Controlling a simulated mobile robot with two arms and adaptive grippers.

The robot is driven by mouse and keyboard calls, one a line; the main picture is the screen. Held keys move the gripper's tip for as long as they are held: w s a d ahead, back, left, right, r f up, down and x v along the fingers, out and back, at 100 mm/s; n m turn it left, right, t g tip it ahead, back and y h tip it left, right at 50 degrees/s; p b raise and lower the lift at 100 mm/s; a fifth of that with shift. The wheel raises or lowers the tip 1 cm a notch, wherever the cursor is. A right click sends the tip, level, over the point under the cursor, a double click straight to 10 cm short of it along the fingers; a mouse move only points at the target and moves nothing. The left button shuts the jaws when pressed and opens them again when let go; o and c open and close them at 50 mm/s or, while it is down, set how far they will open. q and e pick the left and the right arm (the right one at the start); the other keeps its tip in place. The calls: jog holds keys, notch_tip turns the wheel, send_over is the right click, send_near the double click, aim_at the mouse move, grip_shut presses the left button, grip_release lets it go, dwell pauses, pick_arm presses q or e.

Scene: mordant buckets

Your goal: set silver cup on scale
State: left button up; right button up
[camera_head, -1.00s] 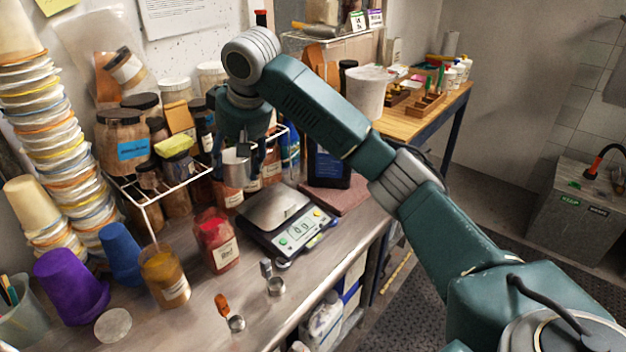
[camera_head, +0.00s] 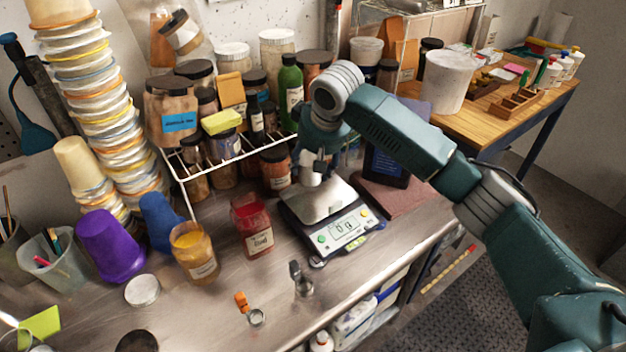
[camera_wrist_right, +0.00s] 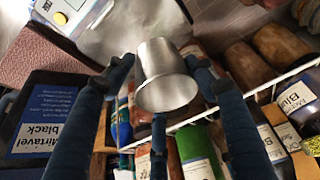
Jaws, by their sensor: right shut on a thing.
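The silver cup (camera_wrist_right: 165,78) is a plain metal tumbler. In the right wrist view it sits between the fingers of my right gripper (camera_wrist_right: 160,75), which is shut on it. In the head view, my right gripper (camera_head: 317,168) points down at the far side of the scale's plate, and the cup (camera_head: 309,178) shows only partly beneath it. The scale (camera_head: 335,232) has a square metal plate (camera_head: 318,205) and a lit display; it also shows in the right wrist view (camera_wrist_right: 68,14). I cannot tell whether the cup touches the plate. My left gripper is out of view.
A wire rack (camera_head: 172,172) with jars stands behind and left of the scale. A red jar (camera_head: 254,228) is close on the scale's left. A dark-labelled container (camera_head: 388,165) stands at its right. Small metal scoops (camera_head: 301,281) lie in front. Stacked cups (camera_head: 95,100) rise at left.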

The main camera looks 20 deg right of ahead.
jog(key=shift+f, duration=1.45)
notch_tip(320, 180, down, 4)
jog(key=shift+p, duration=0.65)
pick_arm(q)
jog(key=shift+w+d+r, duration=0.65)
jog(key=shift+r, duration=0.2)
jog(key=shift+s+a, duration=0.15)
pick_arm(e)
jog(key=shift+a+f, duration=0.1)
jog(key=o, duration=1.2)
jog(key=shift+c, duration=0.2)
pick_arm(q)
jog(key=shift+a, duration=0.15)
